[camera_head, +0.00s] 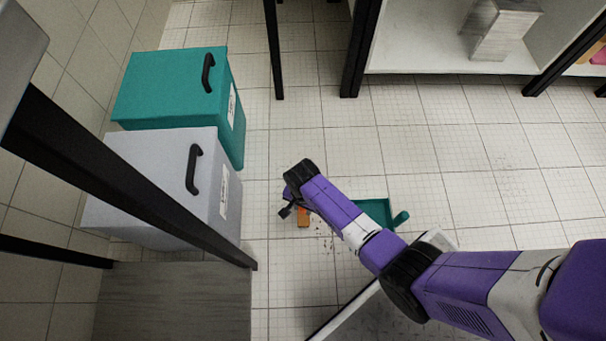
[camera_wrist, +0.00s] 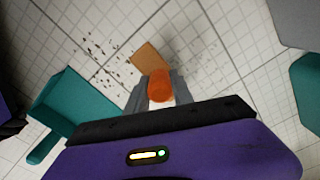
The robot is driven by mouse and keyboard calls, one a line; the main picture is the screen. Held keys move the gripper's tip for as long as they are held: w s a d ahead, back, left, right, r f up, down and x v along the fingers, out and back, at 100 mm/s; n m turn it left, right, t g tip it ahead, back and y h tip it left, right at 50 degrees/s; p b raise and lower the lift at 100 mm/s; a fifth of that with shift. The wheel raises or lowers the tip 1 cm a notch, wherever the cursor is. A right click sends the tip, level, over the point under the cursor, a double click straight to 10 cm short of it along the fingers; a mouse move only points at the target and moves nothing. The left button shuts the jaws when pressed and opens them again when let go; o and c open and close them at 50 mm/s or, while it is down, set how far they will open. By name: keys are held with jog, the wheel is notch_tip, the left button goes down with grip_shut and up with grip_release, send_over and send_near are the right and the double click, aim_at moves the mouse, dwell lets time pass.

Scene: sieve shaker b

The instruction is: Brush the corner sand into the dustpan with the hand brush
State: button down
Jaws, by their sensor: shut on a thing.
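My gripper (camera_head: 293,207) is low over the tiled floor in the head view; in the wrist view my gripper (camera_wrist: 158,95) is shut on the orange hand brush (camera_wrist: 160,84). An orange-brown part of the brush (camera_wrist: 149,58) reaches out beyond the fingers, and part of it shows in the head view (camera_head: 304,217). The teal dustpan (camera_head: 374,211) lies on the floor to the right of the gripper, partly hidden by my arm. In the wrist view the dustpan (camera_wrist: 72,104) is at the left. Dark sand (camera_wrist: 108,62) is scattered on the tiles between dustpan and brush.
A teal bin (camera_head: 165,85) and a grey bin (camera_head: 160,160) with black handles stand left of the gripper. A dark table leg (camera_head: 130,190) crosses the near left. A shelf (camera_head: 450,60) stands at the back. Tiles at the right are open, with faint dark specks (camera_head: 512,160).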

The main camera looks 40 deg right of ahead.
jog(key=shift+r, duration=0.1)
jog(key=shift+a+r+p, duration=0.1)
jog(key=shift+r+p, duration=0.2)
jog(key=shift+p, duration=0.25)
jog(key=shift+f, duration=0.1)
jog(key=shift+f, duration=0.15)
jog(key=shift+f+b, duration=1)
jog(key=shift+f, duration=0.05)
jog(key=shift+s+d+r+p, duration=0.1)
jog(key=shift+s+d+p, duration=0.45)
jog(key=shift+d, duration=0.25)
jog(key=shift+s+d+p, duration=0.45)
jog(key=shift+s+d, duration=0.15)
jog(key=shift+d, duration=0.15)
jog(key=shift+s+d+p, duration=0.35)
jog(key=shift+s+d, duration=0.35)
jog(key=shift+d, duration=0.3)
